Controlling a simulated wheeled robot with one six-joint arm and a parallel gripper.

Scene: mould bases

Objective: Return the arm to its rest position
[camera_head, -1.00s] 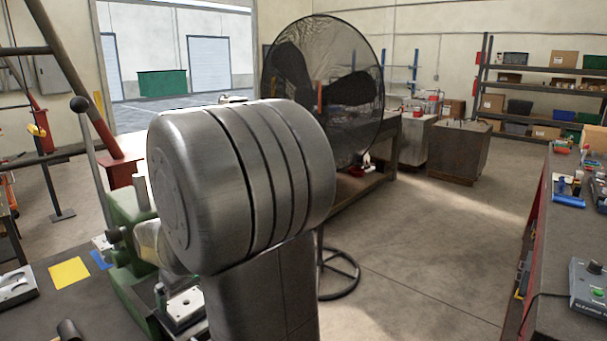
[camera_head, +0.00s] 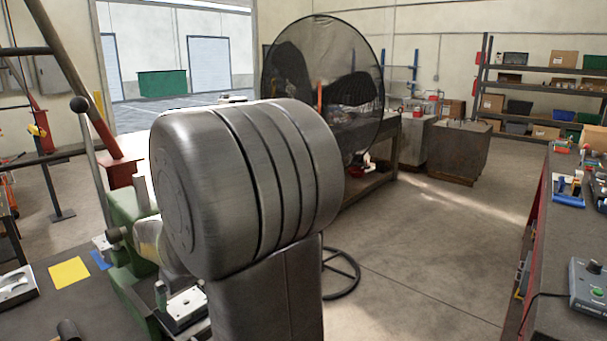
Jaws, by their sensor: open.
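My arm (camera_head: 245,190) fills the middle of the head view, with a large ribbed grey joint above an upright link. My gripper is not in view; the arm's far end is hidden behind the big joint. A paler part of my arm shows at the joint's lower left, beside a green machine (camera_head: 130,240) with a lever.
A workbench (camera_head: 100,310) at the lower left bears a yellow sheet (camera_head: 69,272). A large fan (camera_head: 335,75) stands behind my arm. A red bench (camera_head: 560,260) with a control box (camera_head: 592,287) is at the right. The floor (camera_head: 430,260) between is clear.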

